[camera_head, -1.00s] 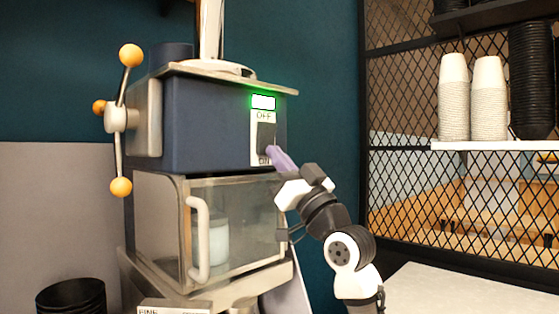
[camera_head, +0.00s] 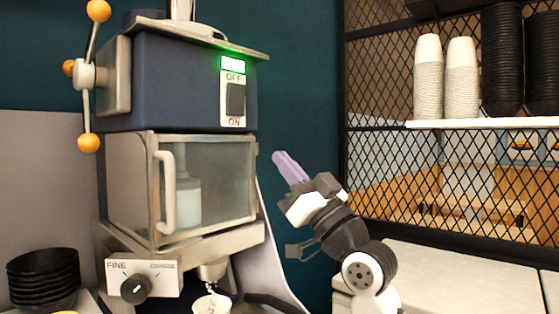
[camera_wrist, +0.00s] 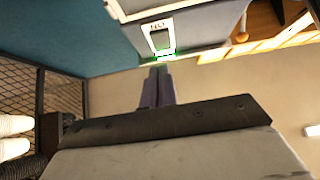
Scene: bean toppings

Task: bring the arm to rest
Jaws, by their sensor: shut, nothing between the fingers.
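My gripper (camera_head: 281,160) has purple fingers that are closed together with nothing between them. In the head view it is in the air to the right of the blue machine (camera_head: 180,85), clear of it. The fingers point up and left. In the wrist view the gripper (camera_wrist: 158,72) points toward the machine's switch (camera_wrist: 160,40), which is apart from the fingertips. In the head view the switch (camera_head: 235,99) sits on an OFF/ON plate under a lit green display (camera_head: 233,64).
The machine has a clear-doored chamber (camera_head: 215,180) with a handle and a FINE dial (camera_head: 135,289). A white cup (camera_head: 211,304) stands under the spout. Black bowls (camera_head: 43,280) are stacked at lower left. A mesh rack (camera_head: 385,180) with stacked cups (camera_head: 428,80) stands at right.

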